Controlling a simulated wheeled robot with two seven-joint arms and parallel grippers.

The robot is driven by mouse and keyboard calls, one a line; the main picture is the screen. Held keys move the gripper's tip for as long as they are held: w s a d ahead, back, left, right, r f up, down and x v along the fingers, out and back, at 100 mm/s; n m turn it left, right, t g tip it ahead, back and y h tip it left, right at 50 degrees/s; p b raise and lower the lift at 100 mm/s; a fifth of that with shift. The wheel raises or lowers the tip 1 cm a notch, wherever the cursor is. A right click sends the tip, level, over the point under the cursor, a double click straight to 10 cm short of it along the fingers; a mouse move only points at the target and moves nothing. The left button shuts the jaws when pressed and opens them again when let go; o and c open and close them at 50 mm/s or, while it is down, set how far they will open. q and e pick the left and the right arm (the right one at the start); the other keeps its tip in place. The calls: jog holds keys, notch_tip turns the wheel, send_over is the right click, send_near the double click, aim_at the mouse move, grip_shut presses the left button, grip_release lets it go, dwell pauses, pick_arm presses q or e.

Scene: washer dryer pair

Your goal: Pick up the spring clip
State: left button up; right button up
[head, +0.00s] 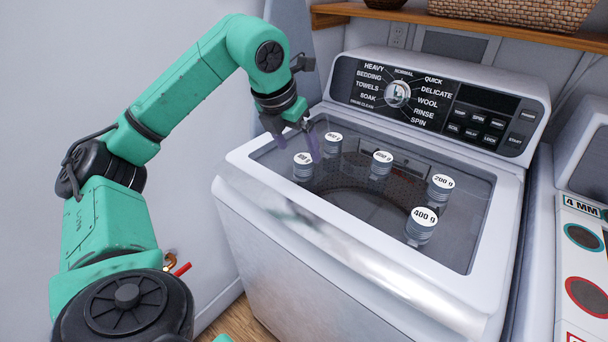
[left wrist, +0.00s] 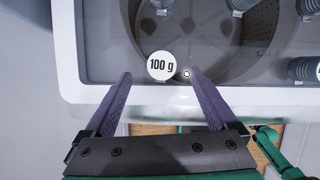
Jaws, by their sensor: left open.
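I cannot make out a spring clip for certain in either view. A small orange curved piece with a red bar (head: 183,269) shows low at the left, partly hidden behind my arm; I cannot tell what it is. My left gripper (head: 297,146) is over the back left part of the washer lid, fingers pointing down, open and empty. In the left wrist view its purple fingers (left wrist: 160,76) are spread, with the round 100 g weight (left wrist: 161,65) showing between and beyond the tips. A tiny bright ring (left wrist: 187,74) shows beside that weight. My right gripper is not in view.
Several labelled weights stand on the washer's dark glass lid, including the 400 g (head: 421,227) and 200 g (head: 440,187) ones. The control panel (head: 440,100) rises behind. A wooden shelf with baskets (head: 515,12) is above. Another machine (head: 585,250) stands at the right.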

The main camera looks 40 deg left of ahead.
aim_at(301, 160)
pick_arm(q)
jog(key=x, duration=0.5)
jog(key=shift+s+d+f, duration=0.15)
jog(key=shift+d+f, duration=0.05)
jog(key=shift+f, duration=0.05)
jog(key=shift+w+f, duration=0.25)
jog(key=shift+f, duration=0.15)
grip_shut()
jog(key=shift+r, duration=0.1)
